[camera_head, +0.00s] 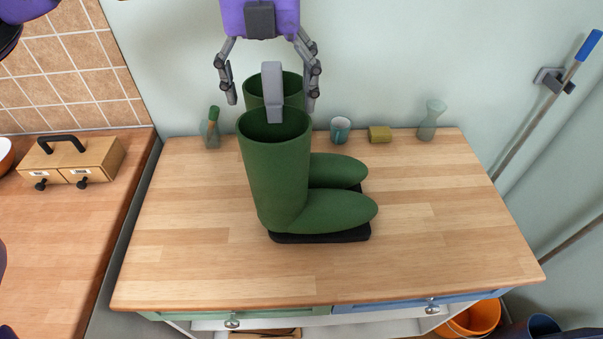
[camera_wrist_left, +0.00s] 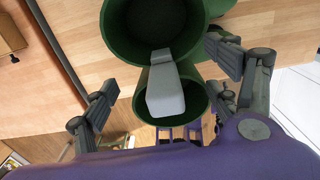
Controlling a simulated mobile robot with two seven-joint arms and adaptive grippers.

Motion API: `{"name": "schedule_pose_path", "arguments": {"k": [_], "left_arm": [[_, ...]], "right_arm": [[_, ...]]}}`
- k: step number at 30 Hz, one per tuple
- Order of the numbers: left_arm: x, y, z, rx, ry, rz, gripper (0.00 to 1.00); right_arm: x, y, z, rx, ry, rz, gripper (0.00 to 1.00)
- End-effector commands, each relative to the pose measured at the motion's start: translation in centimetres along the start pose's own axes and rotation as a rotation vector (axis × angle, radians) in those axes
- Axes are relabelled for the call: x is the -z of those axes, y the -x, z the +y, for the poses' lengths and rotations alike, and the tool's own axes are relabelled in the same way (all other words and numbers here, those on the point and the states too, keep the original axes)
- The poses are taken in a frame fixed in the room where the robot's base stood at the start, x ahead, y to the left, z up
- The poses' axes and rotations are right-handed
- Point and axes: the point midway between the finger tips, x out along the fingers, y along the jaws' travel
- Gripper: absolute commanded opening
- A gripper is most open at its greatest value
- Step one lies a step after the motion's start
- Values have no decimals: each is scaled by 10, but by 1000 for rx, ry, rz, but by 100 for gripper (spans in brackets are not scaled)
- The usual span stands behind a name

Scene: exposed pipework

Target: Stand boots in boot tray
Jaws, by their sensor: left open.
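A pair of green boots, the near boot (camera_head: 275,170) and the far boot (camera_head: 338,170), stands upright side by side, toes to the right. The black boot tray (camera_head: 340,236) shows under them; most of it is hidden. A grey piece (camera_head: 272,90) spans the boots' tops, and it also shows in the left wrist view (camera_wrist_left: 168,88). My left gripper (camera_head: 271,98) is open, with its fingers apart on either side of the far boot's top and the grey piece. In the left wrist view its fingers (camera_wrist_left: 162,85) flank the boot openings. My right gripper is not in view.
The wooden worktop (camera_head: 440,220) is clear at right and left. An orange bucket (camera_head: 473,318) stands below.

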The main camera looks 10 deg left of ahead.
Motion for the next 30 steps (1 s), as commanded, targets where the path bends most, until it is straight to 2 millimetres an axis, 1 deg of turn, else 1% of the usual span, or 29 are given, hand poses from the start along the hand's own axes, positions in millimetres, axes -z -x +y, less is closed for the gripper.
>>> {"name": "schedule_pose_path", "arguments": {"k": [2,6,9,12,17,18,30], "left_arm": [[1,-10,1,-2,-1,1,81],[2,-32,2,-1,-1,1,81],[1,-43,1,-1,-1,1,81],[2,-48,1,2,-2,0,81],[1,-48,1,2,-2,0,81],[1,-48,1,2,-2,0,80],[2,-51,3,-5,-1,5,27]], "right_arm": [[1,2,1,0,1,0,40],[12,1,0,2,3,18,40],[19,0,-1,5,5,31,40],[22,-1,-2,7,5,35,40],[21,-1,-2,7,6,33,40],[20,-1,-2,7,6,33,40],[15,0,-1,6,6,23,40]]}}
